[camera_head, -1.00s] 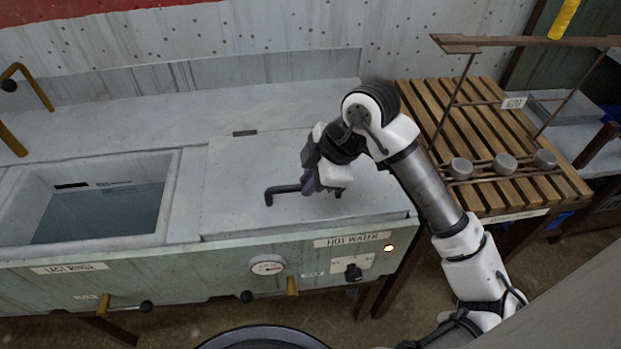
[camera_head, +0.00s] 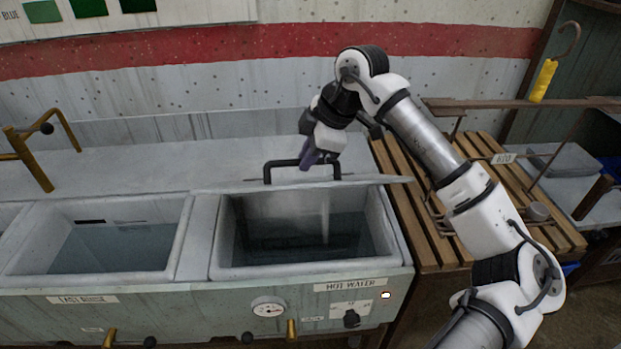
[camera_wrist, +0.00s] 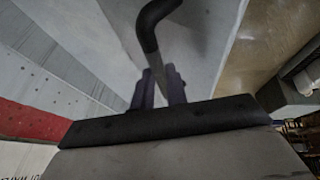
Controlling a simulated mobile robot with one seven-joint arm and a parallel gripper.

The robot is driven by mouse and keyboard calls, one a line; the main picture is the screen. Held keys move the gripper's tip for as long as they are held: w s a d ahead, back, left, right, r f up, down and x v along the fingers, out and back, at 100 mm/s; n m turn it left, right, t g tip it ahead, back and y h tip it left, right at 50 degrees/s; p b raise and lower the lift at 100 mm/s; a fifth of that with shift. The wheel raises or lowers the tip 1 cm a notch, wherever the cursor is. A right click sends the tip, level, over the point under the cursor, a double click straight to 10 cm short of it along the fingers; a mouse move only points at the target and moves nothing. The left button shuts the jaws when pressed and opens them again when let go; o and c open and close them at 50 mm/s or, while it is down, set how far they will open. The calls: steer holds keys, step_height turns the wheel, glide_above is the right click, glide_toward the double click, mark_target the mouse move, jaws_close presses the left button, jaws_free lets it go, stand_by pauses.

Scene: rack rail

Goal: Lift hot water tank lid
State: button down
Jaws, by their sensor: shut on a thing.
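The hot water tank (camera_head: 216,262) stands open at the front, with dark water inside. Its grey lid (camera_head: 370,181) is raised above the tank, seen nearly edge-on in the head view. The black bar handle (camera_head: 268,170) stands on top of the lid. My gripper (camera_head: 318,160) is shut on the right part of this handle. In the wrist view the fingers (camera_wrist: 160,88) close around the dark handle (camera_wrist: 150,25), with the lid surface (camera_wrist: 205,35) behind it. The fingertips are partly hidden by the gripper body.
The last rinse tank (camera_head: 186,225) is open with water, left of the hot water tank. A slatted wooden rack (camera_head: 400,190) stands to the right, partly behind my arm. A brass tap (camera_head: 30,165) stands at left. A yellow-handled hook (camera_head: 543,80) hangs at upper right.

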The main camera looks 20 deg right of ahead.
steer(key=shift+w+d+r+p, duration=0.1)
steer(key=shift+w+d+r, duration=0.15)
steer(key=shift+w, duration=0.35)
steer(key=shift+w+d+r+p, duration=0.1)
steer(key=shift+w+d+r, duration=0.1)
steer(key=shift+w, duration=0.4)
steer(key=shift+w+d+r+p, duration=0.15)
steer(key=shift+w+r, duration=0.1)
steer(key=shift+w, duration=0.35)
steer(key=c, duration=1.8)
jaws_free()
steer(key=o, duration=0.4)
steer(key=shift+w+f, duration=0.25)
steer(key=b+v, duration=0.1)
steer(key=v, duration=1.3)
steer(key=shift+r+b, duration=0.25)
steer(key=shift+b, duration=0.15)
steer(key=shift+s+a, duration=0.1)
